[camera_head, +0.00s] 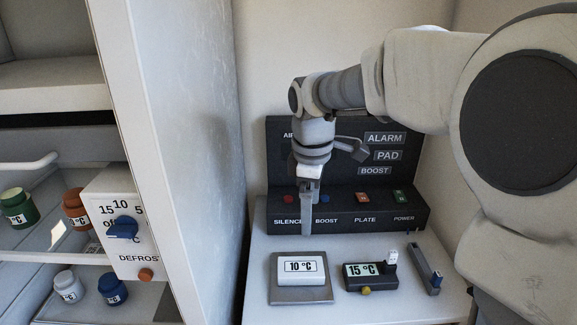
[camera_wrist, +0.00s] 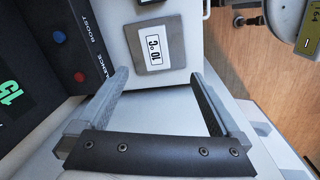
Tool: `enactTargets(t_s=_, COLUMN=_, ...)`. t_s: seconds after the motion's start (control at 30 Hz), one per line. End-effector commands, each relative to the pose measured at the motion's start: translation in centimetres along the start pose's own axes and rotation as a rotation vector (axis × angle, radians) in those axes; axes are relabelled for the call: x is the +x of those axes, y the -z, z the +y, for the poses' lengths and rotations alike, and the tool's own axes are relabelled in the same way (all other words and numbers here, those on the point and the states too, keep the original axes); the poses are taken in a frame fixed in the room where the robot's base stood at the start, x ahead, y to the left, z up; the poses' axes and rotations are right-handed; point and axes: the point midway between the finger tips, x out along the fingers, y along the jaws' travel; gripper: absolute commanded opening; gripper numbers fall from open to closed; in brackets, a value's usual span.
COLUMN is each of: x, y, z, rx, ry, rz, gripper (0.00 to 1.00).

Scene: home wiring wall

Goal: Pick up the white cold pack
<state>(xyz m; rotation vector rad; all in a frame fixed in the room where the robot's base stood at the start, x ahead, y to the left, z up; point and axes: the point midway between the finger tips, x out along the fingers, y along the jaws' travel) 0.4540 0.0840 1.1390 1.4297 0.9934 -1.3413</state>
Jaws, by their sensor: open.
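A white block marked 10 °C (camera_head: 301,268), which fits the white cold pack, lies flat on a square grey plate (camera_head: 300,295) on the white worktop. In the wrist view the white block (camera_wrist: 154,47) shows on the same plate, beyond the fingertips. My gripper (camera_head: 306,230) points down, above and behind the block near the panel. In the wrist view my gripper (camera_wrist: 158,78) has its fingers wide apart with nothing between them.
A dark panel (camera_head: 345,160) with buttons and switches stands behind. A black 15 °C meter (camera_head: 370,282) and a small grey device (camera_head: 427,270) lie to the right. A white cabinet wall (camera_head: 190,150) stands left; beyond it, shelves hold several jars, one white (camera_head: 68,287).

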Motion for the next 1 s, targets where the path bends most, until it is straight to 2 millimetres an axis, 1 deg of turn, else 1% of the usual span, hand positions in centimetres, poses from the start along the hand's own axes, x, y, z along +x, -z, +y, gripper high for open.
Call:
enactTargets(t_s=0.03, x=1.2, y=0.9, z=0.8, rx=-0.060, ry=0.025, rz=0.002, gripper=1.00)
enactTargets(t_s=0.1, x=2.3, y=1.8, z=1.5, rx=-0.133, ry=0.049, rz=0.005, gripper=1.00)
enactTargets(t_s=0.2, x=3.4, y=2.6, z=2.3, rx=-0.207, ry=0.073, rz=0.010, gripper=1.00)
enactTargets(t_s=0.3, x=4.1, y=3.1, z=2.6, rx=-0.248, ry=0.086, rz=0.015, gripper=1.00)
enactTargets(t_s=0.37, x=4.6, y=3.2, z=2.7, rx=-0.261, ry=0.089, rz=0.016, gripper=1.00)
enactTargets(t_s=0.47, x=6.1, y=3.3, z=2.5, rx=-0.266, ry=0.094, rz=0.015, gripper=1.00)
enactTargets(t_s=0.8, x=13.4, y=3.2, z=1.8, rx=-0.264, ry=0.093, rz=0.015, gripper=1.00)
enactTargets(t_s=0.9, x=15.0, y=3.2, z=1.7, rx=-0.264, ry=0.093, rz=0.016, gripper=1.00)
enactTargets(t_s=1.0, x=15.9, y=3.2, z=1.6, rx=-0.263, ry=0.091, rz=0.016, gripper=1.00)
